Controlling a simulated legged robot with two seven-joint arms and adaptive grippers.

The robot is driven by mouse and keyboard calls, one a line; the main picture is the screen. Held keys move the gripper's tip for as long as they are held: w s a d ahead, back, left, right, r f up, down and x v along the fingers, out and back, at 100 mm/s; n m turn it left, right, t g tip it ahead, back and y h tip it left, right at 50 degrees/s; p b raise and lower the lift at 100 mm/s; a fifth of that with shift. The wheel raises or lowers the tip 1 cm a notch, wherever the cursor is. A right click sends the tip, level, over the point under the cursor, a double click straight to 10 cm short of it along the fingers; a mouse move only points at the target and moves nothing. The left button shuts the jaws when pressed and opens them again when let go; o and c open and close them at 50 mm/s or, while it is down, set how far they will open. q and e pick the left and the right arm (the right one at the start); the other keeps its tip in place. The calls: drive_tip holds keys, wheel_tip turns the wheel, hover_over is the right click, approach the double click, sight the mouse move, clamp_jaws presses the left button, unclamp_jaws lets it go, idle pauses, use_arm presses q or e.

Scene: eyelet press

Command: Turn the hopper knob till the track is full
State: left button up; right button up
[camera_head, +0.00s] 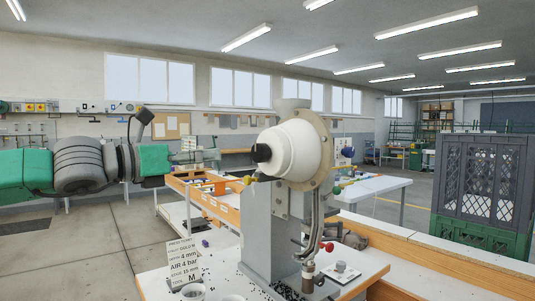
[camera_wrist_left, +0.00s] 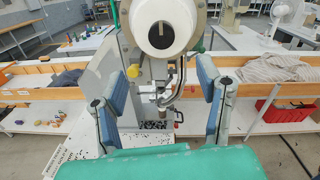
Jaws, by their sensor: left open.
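The eyelet press (camera_head: 262,225) stands on a white bench. Its white round hopper (camera_head: 298,150) has a black knob (camera_head: 262,152) facing left. The hopper and knob (camera_wrist_left: 161,36) also show at the top of the left wrist view. The curved track (camera_head: 317,222) runs down from the hopper to the press head; its fill is too small to tell. My left gripper (camera_head: 207,156) is left of the knob, apart from it. In the left wrist view its two blue fingers (camera_wrist_left: 160,75) are spread wide with nothing between them. My right gripper is not in view.
A printed card (camera_head: 183,264) and small cups (camera_head: 193,291) stand on the bench front, with loose dark bits scattered around. A red-knobbed lever (camera_head: 328,247) is at the press's right. A grey crate (camera_head: 481,180) stands far right. The space between gripper and knob looks clear.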

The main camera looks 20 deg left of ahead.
sight(256, 153)
use_arm(q)
drive_tip(key=x, duration=1.3)
drive_tip(key=shift+d+f+b, duration=0.1)
drive_tip(key=shift+d+b, duration=0.1)
drive_tip(key=shift+b, duration=0.2)
drive_tip(key=shift+w, duration=0.35)
drive_tip(key=shift+s+d, duration=0.1)
drive_tip(key=shift+d, duration=0.05)
drive_tip(key=c, duration=1.2)
